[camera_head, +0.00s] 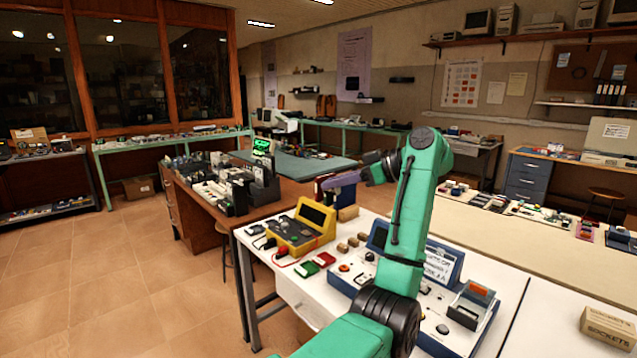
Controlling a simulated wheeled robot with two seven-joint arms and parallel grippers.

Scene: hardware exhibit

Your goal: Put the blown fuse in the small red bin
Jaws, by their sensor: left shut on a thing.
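My left arm (411,215) rises green from the bottom and bends toward the left. Its gripper (324,184) hangs above the back edge of the white table, behind the yellow device. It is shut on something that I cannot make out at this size. I cannot pick out the blown fuse. A small red piece (325,259) lies on the white table next to a green one (307,269); I cannot tell if the red one is a bin. My right gripper is not in view.
The white table (268,262) holds a yellow device (301,229), a blue panel (441,265) and a small open-topped box (472,304). A brown desk (199,207) with crowded goods stands behind at left. A cardboard box (607,327) sits at lower right. The tiled floor at left is clear.

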